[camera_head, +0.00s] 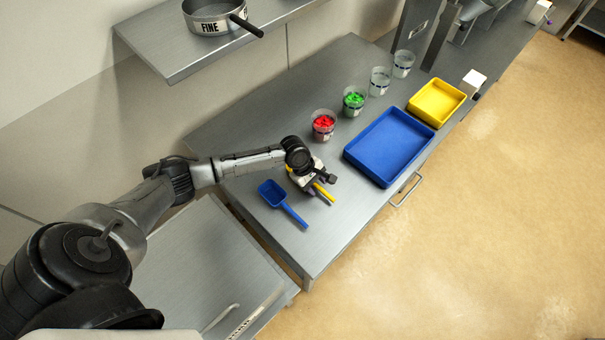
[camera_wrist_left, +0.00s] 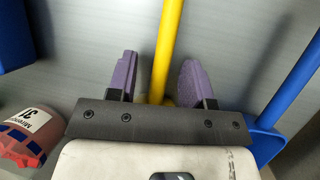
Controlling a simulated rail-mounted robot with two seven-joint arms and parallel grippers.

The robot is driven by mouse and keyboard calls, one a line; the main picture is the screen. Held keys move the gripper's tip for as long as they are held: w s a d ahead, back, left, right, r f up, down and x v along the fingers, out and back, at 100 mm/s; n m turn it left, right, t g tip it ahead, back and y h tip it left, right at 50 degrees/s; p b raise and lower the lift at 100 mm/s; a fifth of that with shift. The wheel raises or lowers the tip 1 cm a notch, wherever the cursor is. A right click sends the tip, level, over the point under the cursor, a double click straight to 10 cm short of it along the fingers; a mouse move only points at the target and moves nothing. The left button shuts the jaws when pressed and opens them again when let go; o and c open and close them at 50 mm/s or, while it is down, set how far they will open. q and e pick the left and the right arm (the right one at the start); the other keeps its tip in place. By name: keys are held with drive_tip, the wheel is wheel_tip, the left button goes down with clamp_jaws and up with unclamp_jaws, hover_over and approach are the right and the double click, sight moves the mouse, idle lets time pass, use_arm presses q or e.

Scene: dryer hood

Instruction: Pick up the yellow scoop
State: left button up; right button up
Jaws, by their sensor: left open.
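The yellow scoop shows in the head view as a handle (camera_head: 324,192) on the grey table, partly under my left gripper (camera_head: 316,181). Its bowl is hidden by the gripper there. In the left wrist view the yellow handle (camera_wrist_left: 168,40) runs between the two purple fingers of my left gripper (camera_wrist_left: 158,80). The fingers are open, with a gap on each side of the handle. The gripper body covers the rest of the scoop. My right gripper is not in view.
A blue scoop (camera_head: 273,192) lies left of the gripper. A blue tray (camera_head: 388,147) and a yellow tray (camera_head: 436,103) are to the right. Behind stand a cup of red pieces (camera_head: 323,125), a green one (camera_head: 354,101) and two clear cups. A shelf (camera_head: 180,55) holds a pan.

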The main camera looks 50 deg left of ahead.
use_arm(q)
clamp_jaws()
idle(0.4)
drive_tip(key=shift+r, duration=0.1)
